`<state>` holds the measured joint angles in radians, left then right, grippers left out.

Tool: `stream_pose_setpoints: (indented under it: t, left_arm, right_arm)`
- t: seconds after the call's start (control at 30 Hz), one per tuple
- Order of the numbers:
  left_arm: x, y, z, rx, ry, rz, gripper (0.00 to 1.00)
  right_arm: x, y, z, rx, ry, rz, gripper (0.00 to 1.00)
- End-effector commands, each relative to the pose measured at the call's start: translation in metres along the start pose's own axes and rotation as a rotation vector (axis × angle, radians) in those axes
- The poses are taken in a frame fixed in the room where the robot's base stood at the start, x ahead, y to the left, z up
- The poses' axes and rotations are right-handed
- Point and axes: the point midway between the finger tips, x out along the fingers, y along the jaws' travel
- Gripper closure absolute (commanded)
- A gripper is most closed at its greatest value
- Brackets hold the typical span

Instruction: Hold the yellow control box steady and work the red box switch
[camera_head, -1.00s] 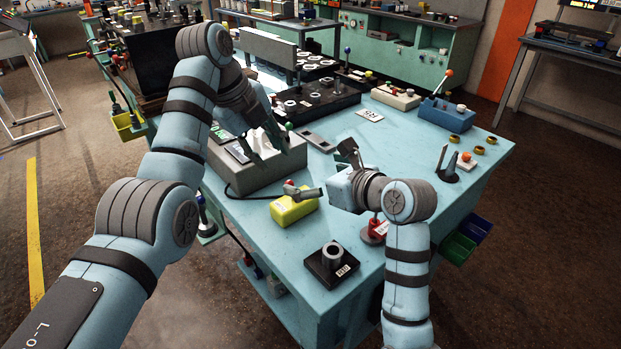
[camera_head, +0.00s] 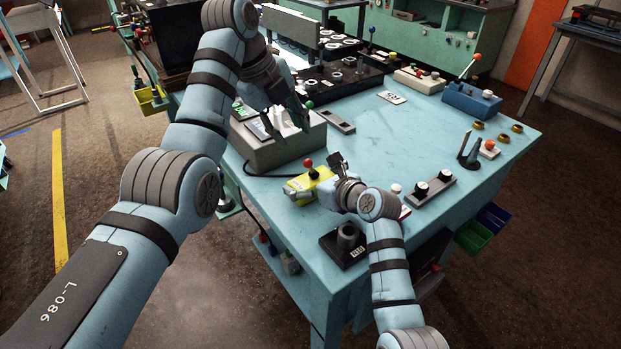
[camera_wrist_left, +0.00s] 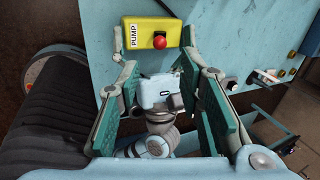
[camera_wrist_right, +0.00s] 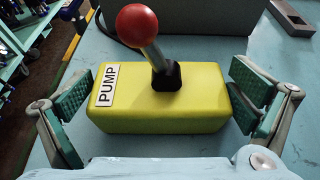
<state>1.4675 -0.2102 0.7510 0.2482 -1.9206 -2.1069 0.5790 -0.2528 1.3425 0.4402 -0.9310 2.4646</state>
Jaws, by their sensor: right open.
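The yellow control box (camera_head: 316,176) stands on the blue table, with a PUMP label and a red ball switch (camera_head: 307,162) on a short lever on top. In the right wrist view the box (camera_wrist_right: 160,120) sits between the spread fingers of my right gripper (camera_wrist_right: 164,103), with a gap on each side; the red ball (camera_wrist_right: 137,25) leans up and left. My left gripper (camera_head: 291,116) is near the grey box behind, its fingers open in the left wrist view. That view shows the yellow box (camera_wrist_left: 143,32) and red ball (camera_wrist_left: 159,41) beyond its fingers.
A grey box (camera_head: 275,153) with a cable stands behind the yellow box. A black block with a grey ring (camera_head: 345,243) stands near the front edge. A grey two-knob bar (camera_head: 432,190) lies to the right. The table's middle right is clear.

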Motion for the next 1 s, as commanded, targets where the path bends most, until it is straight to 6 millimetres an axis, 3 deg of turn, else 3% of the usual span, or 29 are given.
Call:
stream_pose_setpoints:
  t: [0.07, 0.3, 0.47, 0.53, 0.7, 0.83, 1.0]
  left_arm:
    - [0.0, 0.0, 0.0, 0.0, 0.0, 0.0, 0.67]
    - [0.0, 0.0, 0.0, 0.0, 0.0, 0.0, 0.67]
    - [0.009, 0.006, 0.01, -0.001, 0.03, -0.053, 0.89]
    - [0.023, 0.018, 0.025, 0.005, 0.076, -0.154, 1.0]
    - [0.045, 0.081, 0.061, 0.074, 0.142, -0.518, 1.0]
    - [0.035, 0.129, 0.052, 0.164, 0.153, -0.708, 1.0]
    - [0.025, 0.15, 0.036, 0.22, 0.174, -0.796, 1.0]
  right_arm:
    - [0.0, 0.0, 0.0, 0.0, 0.0, 0.0, 0.0]
    - [0.0, 0.0, 0.0, 0.0, 0.001, 0.001, 0.38]
    - [0.0, 0.0, 0.0, 0.0, 0.001, 0.001, 0.4]
    - [0.0, 0.0, 0.0, 0.0, 0.001, 0.001, 0.4]
    - [0.0, 0.0, 0.0, 0.0, 0.001, 0.001, 0.4]
    - [0.0, 0.001, -0.001, 0.001, 0.002, 0.002, 0.4]
    - [0.0, 0.0, -0.001, 0.001, 0.003, 0.001, 0.4]
